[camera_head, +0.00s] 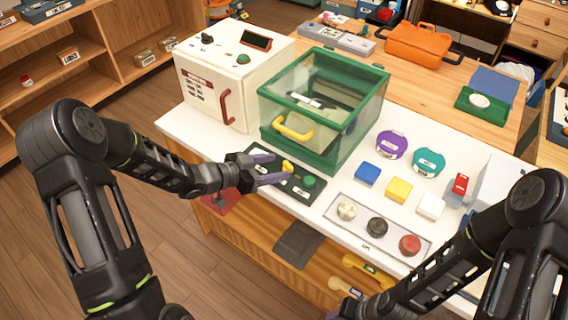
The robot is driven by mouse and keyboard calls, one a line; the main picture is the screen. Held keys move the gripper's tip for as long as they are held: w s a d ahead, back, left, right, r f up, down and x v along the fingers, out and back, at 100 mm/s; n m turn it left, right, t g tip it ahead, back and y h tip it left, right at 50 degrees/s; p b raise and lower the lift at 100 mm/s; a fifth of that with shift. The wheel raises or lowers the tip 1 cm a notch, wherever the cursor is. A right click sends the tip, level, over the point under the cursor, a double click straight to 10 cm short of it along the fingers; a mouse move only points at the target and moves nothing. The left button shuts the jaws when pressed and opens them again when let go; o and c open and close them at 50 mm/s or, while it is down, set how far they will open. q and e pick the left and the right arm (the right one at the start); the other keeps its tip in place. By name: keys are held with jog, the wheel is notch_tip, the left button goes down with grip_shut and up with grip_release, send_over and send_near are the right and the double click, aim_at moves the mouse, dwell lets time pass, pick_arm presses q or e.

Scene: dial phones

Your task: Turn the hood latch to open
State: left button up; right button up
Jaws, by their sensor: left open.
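The green-framed clear hood (345,137) stands on the white counter, with a yellow handle (295,128) on its front.
A white box with a red handle (226,106) stands left of the hood. To the right are purple (391,145) and teal (428,161) round objects, several coloured blocks, and a tray (347,228) with three knobs. An orange case (418,44) sits behind.

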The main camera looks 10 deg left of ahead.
aim_at(287, 164)
pick_arm(q)
jog(key=shift+x, duration=1.85)
grip_shut()
